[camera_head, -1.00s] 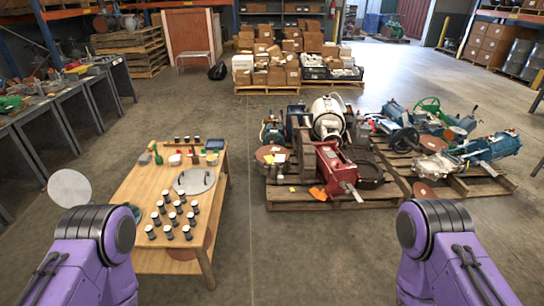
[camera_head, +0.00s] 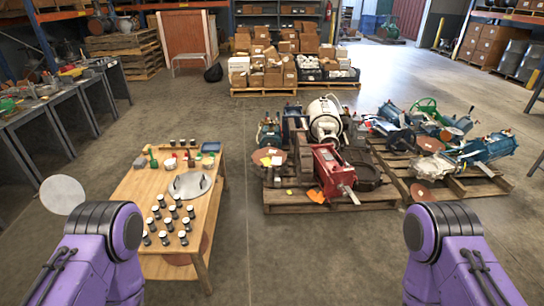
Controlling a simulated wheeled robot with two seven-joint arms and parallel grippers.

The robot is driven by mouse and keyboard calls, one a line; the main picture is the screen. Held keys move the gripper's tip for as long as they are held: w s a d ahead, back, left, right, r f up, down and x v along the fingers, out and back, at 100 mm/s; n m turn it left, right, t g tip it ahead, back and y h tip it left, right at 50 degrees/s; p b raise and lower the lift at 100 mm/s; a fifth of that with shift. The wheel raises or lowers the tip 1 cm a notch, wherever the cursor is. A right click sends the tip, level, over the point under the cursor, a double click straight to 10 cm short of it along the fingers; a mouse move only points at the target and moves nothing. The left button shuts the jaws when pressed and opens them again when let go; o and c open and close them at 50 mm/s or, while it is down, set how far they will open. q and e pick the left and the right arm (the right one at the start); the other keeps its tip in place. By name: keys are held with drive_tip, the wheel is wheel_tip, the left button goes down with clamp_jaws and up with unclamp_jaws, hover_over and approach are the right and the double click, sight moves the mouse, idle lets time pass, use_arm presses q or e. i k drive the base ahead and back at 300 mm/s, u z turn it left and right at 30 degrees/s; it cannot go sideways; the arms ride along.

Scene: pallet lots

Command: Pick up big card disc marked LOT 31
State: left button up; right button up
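Several large round discs show, but I can read no LOT 31 marking on any. A pale grey disc (camera_head: 62,195) shows at the left, beyond my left arm; I cannot tell what bears it. A brown disc (camera_head: 268,157) lies on the left machine pallet, and another (camera_head: 422,192) is at the front of the right one. A further brown disc (camera_head: 178,258) shows partly, low at the wooden table, the tabletop hiding some of it. A grey round plate (camera_head: 189,185) with dark marks lies on the tabletop. Only purple links of my arms show at the bottom corners; both grippers are out of view.
The wooden table (camera_head: 134,210) carries several dark-bodied, pale-topped cylinders and small tools. Machine parts fill the wooden pallets (camera_head: 330,207) at right. Grey workbenches (camera_head: 45,108) line the left. Concrete floor is clear between table and pallets, and towards the boxes (camera_head: 270,79) behind.

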sight(267, 156)
drive_tip(key=i, duration=3.45)
drive_tip(key=z, duration=0.8)
